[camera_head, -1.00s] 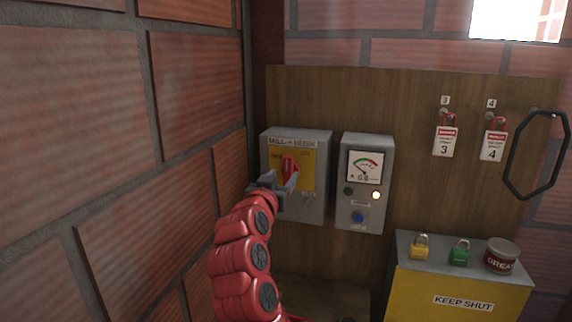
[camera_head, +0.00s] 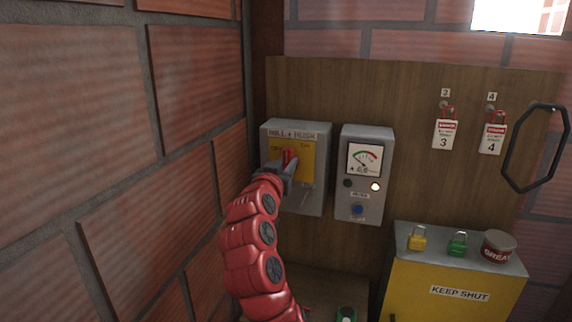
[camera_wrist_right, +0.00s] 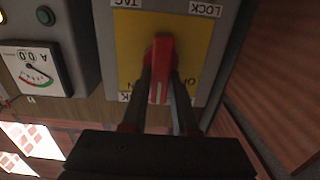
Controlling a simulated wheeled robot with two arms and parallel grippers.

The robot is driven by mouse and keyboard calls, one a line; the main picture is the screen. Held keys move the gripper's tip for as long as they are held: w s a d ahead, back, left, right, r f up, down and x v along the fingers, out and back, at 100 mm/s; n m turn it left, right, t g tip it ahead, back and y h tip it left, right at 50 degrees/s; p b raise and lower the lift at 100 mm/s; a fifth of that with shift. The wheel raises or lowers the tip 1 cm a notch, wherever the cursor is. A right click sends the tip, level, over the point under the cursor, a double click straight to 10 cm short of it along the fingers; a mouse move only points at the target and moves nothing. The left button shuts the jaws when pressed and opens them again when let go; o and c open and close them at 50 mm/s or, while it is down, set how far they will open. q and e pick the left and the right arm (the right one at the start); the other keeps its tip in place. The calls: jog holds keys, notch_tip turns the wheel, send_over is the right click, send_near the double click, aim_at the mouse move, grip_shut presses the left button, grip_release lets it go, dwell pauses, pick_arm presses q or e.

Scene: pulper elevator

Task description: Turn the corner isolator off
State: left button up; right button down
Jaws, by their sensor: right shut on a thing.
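The isolator is a grey box (camera_head: 316,185) marked MILL + HUSK, on the wooden board beside the brick corner. Its yellow plate (camera_head: 308,166) has OFF at the upper left and ON at the upper right. In the right wrist view the red handle (camera_wrist_right: 161,68) lies between the two dark fingers (camera_wrist_right: 160,98). My left gripper is out of view.
A grey meter box (camera_head: 363,190) with a lit lamp stands close right of the isolator. Yellow and green padlocks and a grease tin (camera_head: 498,247) sit on a yellow KEEP SHUT box (camera_head: 452,293). Red tags hang above. The brick wall (camera_head: 100,130) is close on the left.

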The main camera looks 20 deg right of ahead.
jog(key=shift+n, duration=0.3)
jog(key=n, duration=0.1)
jog(key=n+p, duration=0.1)
jog(key=n, duration=0.1)
jog(key=shift+w+a, duration=0.15)
jog(key=shift+a, duration=0.05)
jog(key=shift+w+a+f+n+p, duration=0.1)
jog(key=shift+f+n+p, duration=0.1)
jog(key=shift+n+p, duration=1.75)
jog(key=shift+w+a+f+n+p, duration=0.15)
jog(key=shift+n+p, duration=0.85)
jog(key=shift+n, duration=1.85)
jog(key=shift+s+a+f+n+p, duration=0.1)
jog(key=shift+f+n+p, duration=0.15)
jog(key=shift+n+p, duration=1.7)
jog(key=shift+n+b, duration=0.45)
jog(key=shift+n, duration=0.1)
jog(key=c, duration=0.7)
grip_release()
